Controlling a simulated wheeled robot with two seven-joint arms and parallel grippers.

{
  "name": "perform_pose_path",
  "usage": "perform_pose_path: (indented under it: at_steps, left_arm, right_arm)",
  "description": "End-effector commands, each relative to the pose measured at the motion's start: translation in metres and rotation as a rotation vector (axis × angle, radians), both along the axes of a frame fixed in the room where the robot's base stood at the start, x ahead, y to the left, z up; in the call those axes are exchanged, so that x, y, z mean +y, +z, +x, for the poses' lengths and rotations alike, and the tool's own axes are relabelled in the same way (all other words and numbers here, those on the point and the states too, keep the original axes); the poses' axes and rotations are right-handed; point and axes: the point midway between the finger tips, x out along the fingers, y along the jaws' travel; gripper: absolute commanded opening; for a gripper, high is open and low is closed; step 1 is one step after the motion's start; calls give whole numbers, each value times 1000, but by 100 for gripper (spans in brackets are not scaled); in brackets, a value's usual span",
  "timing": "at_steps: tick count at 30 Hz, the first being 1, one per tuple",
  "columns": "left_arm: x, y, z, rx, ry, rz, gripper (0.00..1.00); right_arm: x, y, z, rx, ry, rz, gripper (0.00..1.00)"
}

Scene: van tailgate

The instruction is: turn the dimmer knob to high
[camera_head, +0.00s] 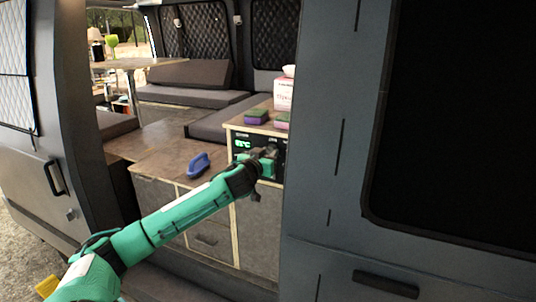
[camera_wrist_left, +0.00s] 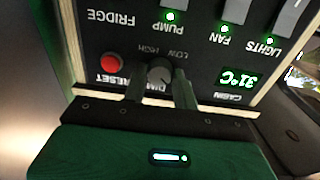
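The dimmer knob (camera_wrist_left: 159,73) is a small grey round knob on a black control panel, which appears upside down in the left wrist view. The words LOW and HIGH are printed beside it; its exact pointer direction is hard to read. My left gripper (camera_wrist_left: 160,88) has one finger on each side of the knob, close against it, and looks shut on it. In the head view my left gripper (camera_head: 264,163) is at the front of the control panel (camera_head: 243,144) and hides the knob. My right gripper is not in view.
A red reset button (camera_wrist_left: 111,64) sits beside the knob, near the lit PUMP, FAN and LIGHTS switches (camera_wrist_left: 228,17) and a green temperature display (camera_wrist_left: 237,78). A blue brush-like item (camera_head: 198,163) lies on the lower counter. The van's grey body panel (camera_head: 325,150) stands right of the opening.

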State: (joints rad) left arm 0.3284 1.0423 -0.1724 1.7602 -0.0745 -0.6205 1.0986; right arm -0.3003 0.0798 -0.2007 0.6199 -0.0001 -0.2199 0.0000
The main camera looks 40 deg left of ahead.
Motion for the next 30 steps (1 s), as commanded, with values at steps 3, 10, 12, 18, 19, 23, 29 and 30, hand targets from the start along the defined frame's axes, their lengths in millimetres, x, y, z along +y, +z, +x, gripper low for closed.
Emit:
perform_pose_path:
  at_steps: [3, 10, 12, 18, 19, 23, 29, 30]
  left_arm:
    - [0, 0, 0, 0, 1, 0, 6]
    - [0, 0, 0, 5, 1, 15, 6]
    - [0, 0, 0, 11, 1, 33, 6]
    - [0, 1, 0, 42, 0, 132, 6]
    - [0, 1, 0, 47, 0, 153, 6]
    - [1, 1, 0, 81, 0, 258, 6]
    - [1, 2, 0, 138, 0, 440, 6]
    - [1, 2, 0, 150, 0, 476, 6]
  right_arm:
    - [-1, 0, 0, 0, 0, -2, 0]
    - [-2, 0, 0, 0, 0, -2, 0]
    - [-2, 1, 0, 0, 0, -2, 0]
    - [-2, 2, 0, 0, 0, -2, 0]
    - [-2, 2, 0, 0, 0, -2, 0]
    - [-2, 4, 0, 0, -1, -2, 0]
    - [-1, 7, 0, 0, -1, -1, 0]
    - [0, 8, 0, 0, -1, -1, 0]
